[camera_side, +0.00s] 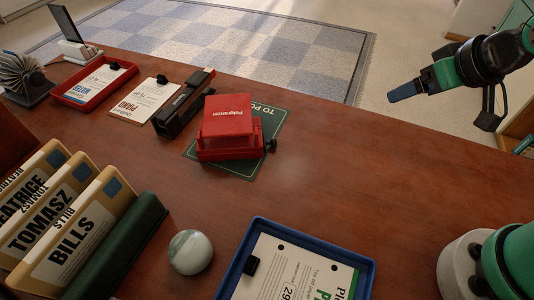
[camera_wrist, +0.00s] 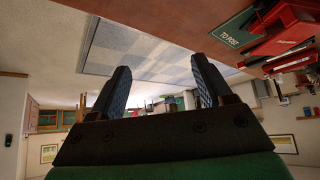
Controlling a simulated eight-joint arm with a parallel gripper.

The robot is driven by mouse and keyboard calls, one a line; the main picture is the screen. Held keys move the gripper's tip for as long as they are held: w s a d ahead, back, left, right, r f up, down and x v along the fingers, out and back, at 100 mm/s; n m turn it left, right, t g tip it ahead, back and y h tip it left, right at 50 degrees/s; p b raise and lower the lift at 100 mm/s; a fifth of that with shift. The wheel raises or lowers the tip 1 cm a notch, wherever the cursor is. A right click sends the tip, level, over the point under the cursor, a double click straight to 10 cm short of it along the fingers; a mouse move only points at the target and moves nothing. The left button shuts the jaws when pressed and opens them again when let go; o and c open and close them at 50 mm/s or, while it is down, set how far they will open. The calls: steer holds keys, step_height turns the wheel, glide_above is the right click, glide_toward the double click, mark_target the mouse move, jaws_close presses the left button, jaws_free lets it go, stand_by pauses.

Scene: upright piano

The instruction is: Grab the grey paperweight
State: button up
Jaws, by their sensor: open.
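The grey paperweight (camera_side: 190,251) is a smooth, pale grey-green ball on the wooden desk, at the lower middle of the side view. It sits between the dark green file holder and the blue tray. It does not show in the wrist view. My gripper (camera_side: 405,92) is at the upper right of the side view, raised beyond the desk's far edge and well away from the paperweight. In the wrist view my gripper (camera_wrist: 160,90) has its two dark blue fingers spread apart with nothing between them.
A blue tray (camera_side: 366,264) with papers lies right of the paperweight. Files in a dark green holder (camera_side: 118,250) stand left. Behind are a red device (camera_side: 228,128) on a green mat (camera_side: 275,118), a black stapler-like thing (camera_side: 184,103), a clipboard (camera_side: 145,100) and a red tray (camera_side: 70,99). The desk's right middle is bare.

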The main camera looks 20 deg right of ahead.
steer(key=shift+o, duration=1)
steer(key=w+a+m+g+y, duration=0.2)
steer(key=w+a+m+y, duration=0.2)
steer(key=a, duration=0.5)
steer(key=m+g+y, duration=0.7)
steer(key=g, duration=0.5)
glide_toward(177, 263)
steer(key=x, duration=0.3)
steer(key=shift+a+f, duration=0.1)
steer(key=shift+a, duration=0.2)
steer(key=shift+x, duration=2.9)
